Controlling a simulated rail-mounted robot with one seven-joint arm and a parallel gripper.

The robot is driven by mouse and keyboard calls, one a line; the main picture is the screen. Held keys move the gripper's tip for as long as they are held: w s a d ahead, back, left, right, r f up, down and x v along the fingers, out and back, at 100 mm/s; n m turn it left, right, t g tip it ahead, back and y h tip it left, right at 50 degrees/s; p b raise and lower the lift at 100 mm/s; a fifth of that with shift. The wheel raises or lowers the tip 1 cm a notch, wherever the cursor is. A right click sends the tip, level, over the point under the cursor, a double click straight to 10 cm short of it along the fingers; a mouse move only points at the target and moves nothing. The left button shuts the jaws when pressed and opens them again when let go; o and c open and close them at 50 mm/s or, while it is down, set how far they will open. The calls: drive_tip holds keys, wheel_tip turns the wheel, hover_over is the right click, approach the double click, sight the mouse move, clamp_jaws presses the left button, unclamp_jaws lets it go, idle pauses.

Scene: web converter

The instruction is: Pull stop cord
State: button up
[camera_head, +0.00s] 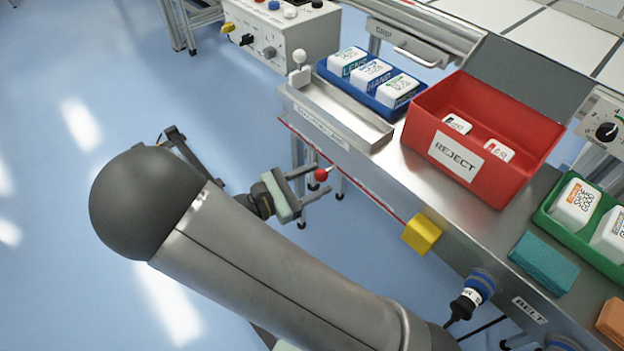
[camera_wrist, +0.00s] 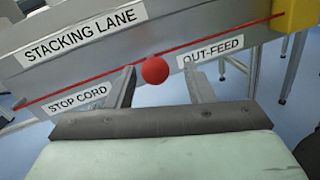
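The stop cord (camera_head: 372,195) is a thin red line along the front edge of the metal bench. In the wrist view the cord (camera_wrist: 230,34) runs above the STOP COORD-side label, which reads "STOP CORD" (camera_wrist: 77,99). A red ball (camera_head: 321,175) hangs at the cord; it also shows in the wrist view (camera_wrist: 155,70). My gripper (camera_head: 323,178) is open in front of the bench edge. In the wrist view its two fingers (camera_wrist: 161,72) stand on either side of the ball, with a gap visible at each side. Exact depth between fingertips and ball is hard to tell.
A yellow block (camera_head: 422,233) sits on the bench front at the cord's right end. A red REJECT bin (camera_head: 440,165), a blue tray (camera_head: 330,72) and a green tray (camera_head: 552,222) stand on the bench. A blue-ringed plug (camera_head: 478,287) sticks out below. The floor left is clear.

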drive_tip(key=p+v, duration=0.3)
drive_tip(key=v, duration=1.4)
drive_tip(key=shift+a, duration=0.2)
drive_tip(key=shift+s+d, duration=0.1)
drive_tip(key=shift+s, duration=0.05)
